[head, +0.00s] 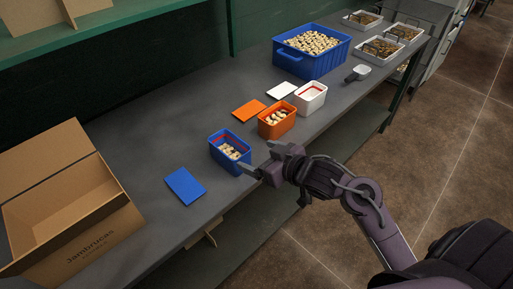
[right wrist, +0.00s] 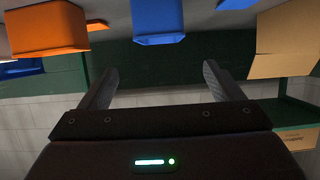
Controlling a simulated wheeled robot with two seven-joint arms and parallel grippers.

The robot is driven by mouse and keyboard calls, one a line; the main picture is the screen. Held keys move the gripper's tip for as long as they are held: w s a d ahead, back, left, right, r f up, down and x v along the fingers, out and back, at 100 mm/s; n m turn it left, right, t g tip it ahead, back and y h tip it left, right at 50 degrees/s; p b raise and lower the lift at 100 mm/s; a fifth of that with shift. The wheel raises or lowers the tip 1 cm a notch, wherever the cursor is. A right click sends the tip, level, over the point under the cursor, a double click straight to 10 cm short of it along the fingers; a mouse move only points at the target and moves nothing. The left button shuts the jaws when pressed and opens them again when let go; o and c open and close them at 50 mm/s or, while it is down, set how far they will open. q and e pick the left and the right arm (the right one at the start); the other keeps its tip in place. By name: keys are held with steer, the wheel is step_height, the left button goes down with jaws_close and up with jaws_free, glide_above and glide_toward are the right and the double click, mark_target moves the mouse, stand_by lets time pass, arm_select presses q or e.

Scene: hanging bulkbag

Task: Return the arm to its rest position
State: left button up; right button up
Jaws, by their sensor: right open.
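My right gripper (head: 262,164) is open and empty in the head view, close to the right side of the small blue bin (head: 236,163). I cannot tell whether it touches the bin. In the right wrist view its two fingers (right wrist: 165,88) are spread with nothing between them. The blue bin holds several pale pieces. It also shows at the top of the right wrist view (right wrist: 158,22), beyond the fingertips. My right arm comes in from the lower right over the bench edge. My left gripper is not in view.
On the grey bench (head: 150,150) stand an orange bin (head: 277,129), a white bin (head: 310,100), a large blue crate (head: 300,67) and an open cardboard box (head: 95,240). Blue, orange and white lids lie flat. A scoop (head: 358,73) lies near grey trays. Open floor (head: 430,150) is at right.

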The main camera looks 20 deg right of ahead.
steer(key=s+a+f+m+g+h, duration=0.15)
steer(key=s+f+g, duration=0.25)
steer(key=s, duration=0.4)
steer(key=s+a+f+m+g+h, duration=0.1)
steer(key=s+f+g+h, duration=0.3)
steer(key=s, duration=0.5)
step_height(320, 180, down, 30)
steer(key=s+r+g+y, duration=0.1)
steer(key=s+g, duration=0.1)
steer(key=s+d+f, duration=0.2)
steer(key=s+f, duration=0.7)
steer(key=s, duration=0.1)
steer(key=s+d+f+g, duration=0.1)
steer(key=s+d+f, duration=0.1)
steer(key=s+f, duration=0.8)
steer(key=shift+n+g, duration=0.3)
steer(key=shift+n, duration=0.15)
